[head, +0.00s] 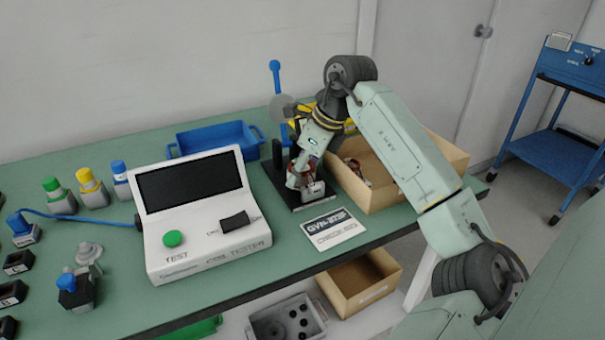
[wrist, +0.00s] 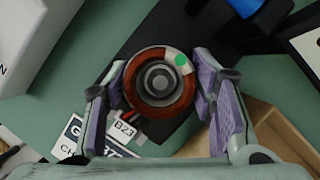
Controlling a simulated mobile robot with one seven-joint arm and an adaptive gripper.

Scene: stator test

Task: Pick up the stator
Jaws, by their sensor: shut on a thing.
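The stator (wrist: 160,82) is a round part with copper-brown windings, a grey centre, a green dot on its rim and a small tag reading B23. In the wrist view it sits between the two fingers of my gripper (wrist: 160,95), which is shut on it. In the head view my gripper (head: 309,188) points down over the black base of a fixture (head: 290,195), and the copper-coloured stator (head: 297,179) shows partly behind the fingers. I cannot tell whether the stator touches the base.
A coil tester (head: 205,245) stands left of the fixture, with a blue tray (head: 215,138) behind it. A cardboard box (head: 400,195) is close on the right. A printed card (head: 333,229) lies in front. The fixture's blue lever (head: 276,85) stands upright behind my gripper.

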